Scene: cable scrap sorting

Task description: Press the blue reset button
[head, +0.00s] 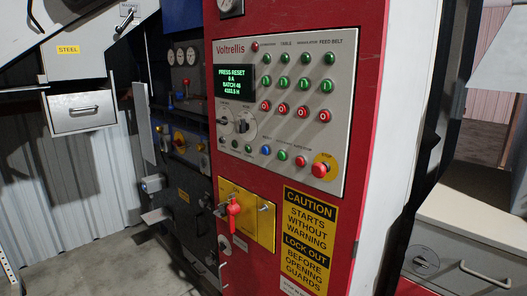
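The blue button (265,150) is small and round, on the lower row of the grey control panel (240,105). A green button (282,155) and a red button (300,160) sit to its right on that row. The panel's screen (234,80) is lit and reads "PRESS RESET". The labels by the blue button are too small to read. Neither of my grippers is in the head view, and nothing covers the blue button.
A red stop knob (320,170) on a yellow plate sits at the panel's lower right. Below are a red lockout handle (232,207) and a yellow caution sign (308,235). A STEEL bin (84,110) stands left. Concrete floor (125,262) is clear at lower left.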

